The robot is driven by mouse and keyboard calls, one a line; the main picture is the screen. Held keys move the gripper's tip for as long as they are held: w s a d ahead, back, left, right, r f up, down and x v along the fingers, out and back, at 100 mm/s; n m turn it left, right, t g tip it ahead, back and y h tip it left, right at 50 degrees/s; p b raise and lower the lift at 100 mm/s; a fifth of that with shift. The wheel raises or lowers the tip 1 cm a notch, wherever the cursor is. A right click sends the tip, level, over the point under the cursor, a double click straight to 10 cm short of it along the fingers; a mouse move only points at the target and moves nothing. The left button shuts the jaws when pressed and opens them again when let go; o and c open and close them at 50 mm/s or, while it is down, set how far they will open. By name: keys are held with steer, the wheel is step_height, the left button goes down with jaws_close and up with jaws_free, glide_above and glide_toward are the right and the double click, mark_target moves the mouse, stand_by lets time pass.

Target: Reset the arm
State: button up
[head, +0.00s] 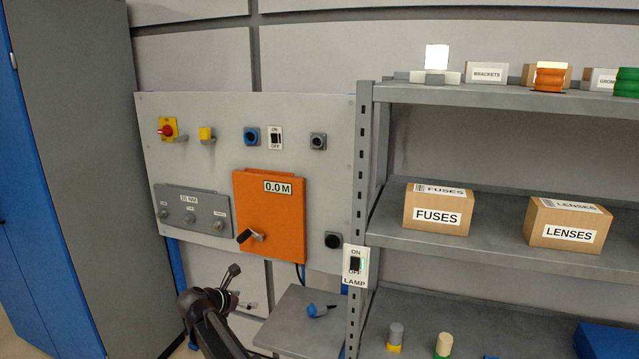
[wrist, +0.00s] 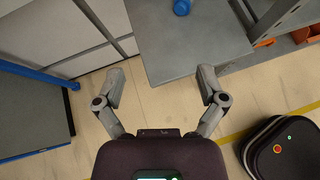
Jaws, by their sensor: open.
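My gripper (wrist: 159,88) is open and empty in the wrist view, its two fingers spread wide. Between and beyond them lie the floor and the corner of a grey bench top. In the head view my arm rises at the bottom left of centre, and my gripper (head: 238,287) shows small and dark in front of the wall panel's lower edge. It appears apart from the panel and the bench.
A grey panel (head: 215,115) carries switches and an orange box (head: 272,205) with a black crank. A small grey bench (head: 290,320) holds a blue item (head: 316,310). A shelf rack (head: 480,260) with labelled boxes stands right. A blue cabinet (head: 40,230) stands left.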

steer(key=s+d+f+m+g+p, duration=0.1)
steer(key=s+d+f+m+g, duration=0.1)
steer(key=d+m, duration=0.45)
steer(key=s+d+f+m+g+y, duration=0.1)
steer(key=s+d+m+g, duration=0.15)
steer(key=d, duration=0.65)
steer(key=s+d+f+m+g+p, duration=0.1)
steer(key=s+d+f+m+g, duration=0.15)
steer(key=d+m, duration=0.4)
steer(key=s+d+m+g+y+p, duration=0.1)
steer(key=s+d+m+y, duration=0.4)
steer(key=s+d+m, duration=0.8)
steer(key=s+d+g, duration=0.1)
steer(key=d, duration=0.2)
steer(key=shift+s+g, duration=0.2)
steer(key=shift+g, duration=0.1)
